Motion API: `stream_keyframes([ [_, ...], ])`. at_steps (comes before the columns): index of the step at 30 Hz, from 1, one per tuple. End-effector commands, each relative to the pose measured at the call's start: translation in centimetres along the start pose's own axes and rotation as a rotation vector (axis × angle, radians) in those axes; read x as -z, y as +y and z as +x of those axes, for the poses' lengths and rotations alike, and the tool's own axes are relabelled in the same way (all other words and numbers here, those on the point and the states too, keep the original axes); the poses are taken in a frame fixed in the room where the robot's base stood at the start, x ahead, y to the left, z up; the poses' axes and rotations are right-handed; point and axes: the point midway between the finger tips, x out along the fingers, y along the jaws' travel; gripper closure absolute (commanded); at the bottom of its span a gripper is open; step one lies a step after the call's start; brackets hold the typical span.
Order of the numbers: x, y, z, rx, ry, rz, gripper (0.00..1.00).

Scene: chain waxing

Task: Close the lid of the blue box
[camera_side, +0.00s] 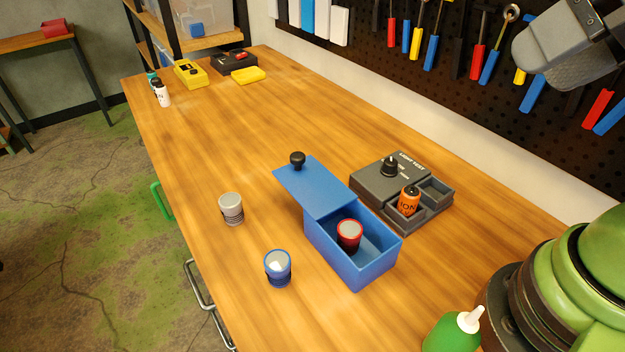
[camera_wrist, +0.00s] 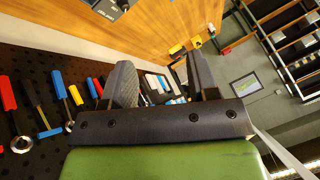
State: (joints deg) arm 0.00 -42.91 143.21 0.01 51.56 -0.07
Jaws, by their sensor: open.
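The blue box (camera_side: 366,265) stands on the wooden table with its near part uncovered. A red-rimmed can (camera_side: 349,236) stands inside it. The flat blue lid (camera_side: 318,187) with a black knob (camera_side: 297,159) extends beyond the box's far end; its near edge meets or overlaps the box. My gripper (camera_side: 570,55) is high at the upper right in the side view, in front of the pegboard and far from the lid. The wrist view shows my gripper's two fingers apart (camera_wrist: 162,80), with nothing between them. The box is not clearly visible there.
A grey can (camera_side: 231,209) and a blue-rimmed can (camera_side: 278,268) stand left of the box. A dark tester (camera_side: 385,178) holding an orange battery (camera_side: 409,201) sits close right. A green bottle (camera_side: 455,332) is near the front.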

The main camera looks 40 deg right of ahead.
Motion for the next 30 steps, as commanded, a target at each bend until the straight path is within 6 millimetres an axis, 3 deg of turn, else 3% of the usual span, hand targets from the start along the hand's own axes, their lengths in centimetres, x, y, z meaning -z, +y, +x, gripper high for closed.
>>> stream_keyframes([
  [5, 1.6, -0.9, 0.8, 0.003, -0.034, -0.079, 0.46],
  [11, 5.9, -3.4, 4.8, 0.025, -0.127, -0.339, 0.46],
  [19, 9.8, -6.2, 14.7, 0.089, -0.244, -0.725, 0.46],
  [24, 9.9, -6.8, 21.1, 0.136, -0.301, -0.926, 0.46],
  [30, 9.4, -6.8, 25.1, 0.168, -0.330, -1.049, 0.46],
])
